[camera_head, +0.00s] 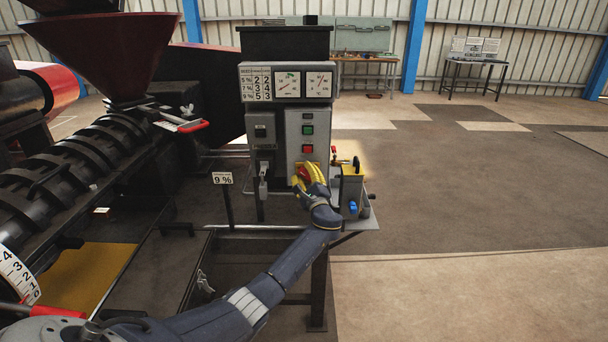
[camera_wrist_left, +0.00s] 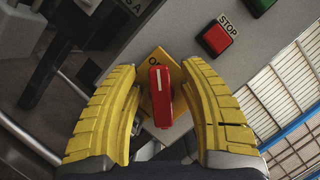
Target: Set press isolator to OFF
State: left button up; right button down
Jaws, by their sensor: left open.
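The press isolator is a red rotary handle (camera_wrist_left: 161,96) with a white line, on a yellow plate (camera_wrist_left: 157,62) lettered "O…", the rest hidden. In the left wrist view the handle stands between the two yellow fingers of my left gripper (camera_wrist_left: 160,105). The fingers are open, one on each side, with a gap to the handle. In the head view my left gripper (camera_head: 308,176) is at the lower part of the grey control panel (camera_head: 308,130) and covers most of the isolator. My right gripper is not in view.
A red STOP button (camera_wrist_left: 215,39) and a green button (camera_head: 308,130) are on the panel above the isolator. The floor at the right is clear.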

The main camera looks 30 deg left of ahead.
pick_arm(q)
jog(key=shift+c, duration=0.3)
grip_shut()
jog(key=n, duration=0.1)
jog(key=n+g, duration=0.1)
jog(key=n, duration=0.1)
jog(key=n+g, duration=0.1)
jog(key=n, duration=0.1)
jog(key=shift+a+f, duration=0.1)
jog(key=shift+f, duration=0.15)
jog(key=shift+f+n+g+h, duration=0.2)
jog(key=shift+n+g+h, duration=0.35)
jog(key=shift+n, duration=1.15)
